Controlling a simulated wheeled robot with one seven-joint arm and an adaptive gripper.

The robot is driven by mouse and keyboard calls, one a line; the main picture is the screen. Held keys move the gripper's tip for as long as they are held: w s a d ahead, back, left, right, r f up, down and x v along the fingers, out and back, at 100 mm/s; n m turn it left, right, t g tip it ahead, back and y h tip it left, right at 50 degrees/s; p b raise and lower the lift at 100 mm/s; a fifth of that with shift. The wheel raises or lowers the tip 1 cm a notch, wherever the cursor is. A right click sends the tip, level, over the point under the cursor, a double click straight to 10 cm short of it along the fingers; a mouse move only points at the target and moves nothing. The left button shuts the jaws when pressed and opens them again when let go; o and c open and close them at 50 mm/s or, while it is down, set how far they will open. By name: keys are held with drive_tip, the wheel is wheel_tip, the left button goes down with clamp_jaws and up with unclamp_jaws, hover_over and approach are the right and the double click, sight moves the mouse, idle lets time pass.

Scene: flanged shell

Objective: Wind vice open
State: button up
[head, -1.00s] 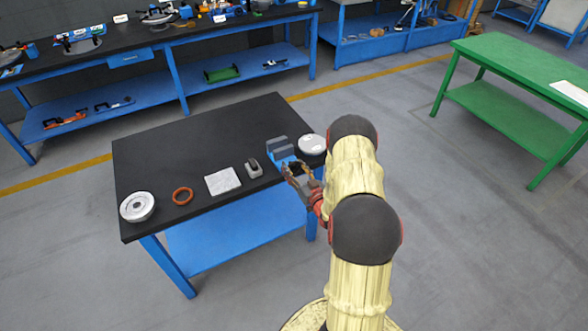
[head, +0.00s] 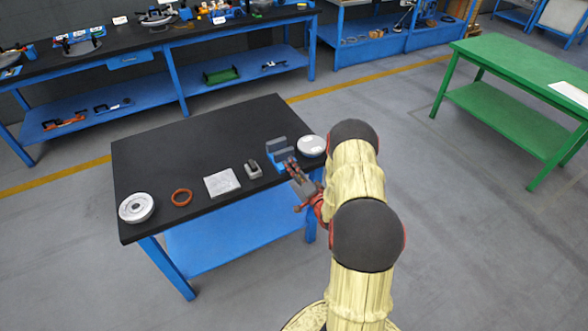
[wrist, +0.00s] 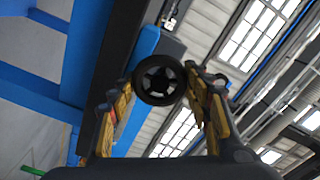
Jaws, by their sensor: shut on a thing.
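The blue vice (head: 277,149) with grey jaws stands at the right front edge of the black-topped table. In the wrist view its blue body (wrist: 143,45) rises behind a round black handwheel (wrist: 160,80) with an open, spoked centre. My gripper (head: 291,164) is at the vice's front side, over the table edge. In the wrist view my gripper (wrist: 157,88) has one finger on each side of the handwheel and is shut on it. The gap between the vice jaws is hard to judge, and the fingers hide the handwheel in the head view.
On the table (head: 200,135), a round grey-white lidded thing (head: 312,146) stands right of the vice. To its left are a small grey block (head: 253,168), a pale plate (head: 222,182), an orange ring (head: 181,197) and a white round flanged part (head: 136,207). The table's back is clear.

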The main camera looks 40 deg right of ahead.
drive_tip(key=shift+o, duration=0.2)
drive_tip(key=m, duration=0.5)
drive_tip(key=shift+d+m, duration=0.1)
drive_tip(key=shift+m, duration=0.2)
drive_tip(key=m, duration=0.2)
drive_tip(key=m+p, duration=0.1)
drive_tip(key=m, duration=0.1)
drive_tip(key=shift+f+m, duration=0.2)
drive_tip(key=shift+m, duration=0.1)
drive_tip(key=m+p, duration=0.1)
drive_tip(key=m, duration=0.3)
drive_tip(key=shift+c, duration=0.2)
drive_tip(key=m, duration=0.4)
drive_tip(key=shift+m+p, duration=0.3)
drive_tip(key=shift+m, duration=0.3)
drive_tip(key=o, duration=1.2)
drive_tip(key=v, duration=1.2)
drive_tip(key=shift+a, duration=0.2)
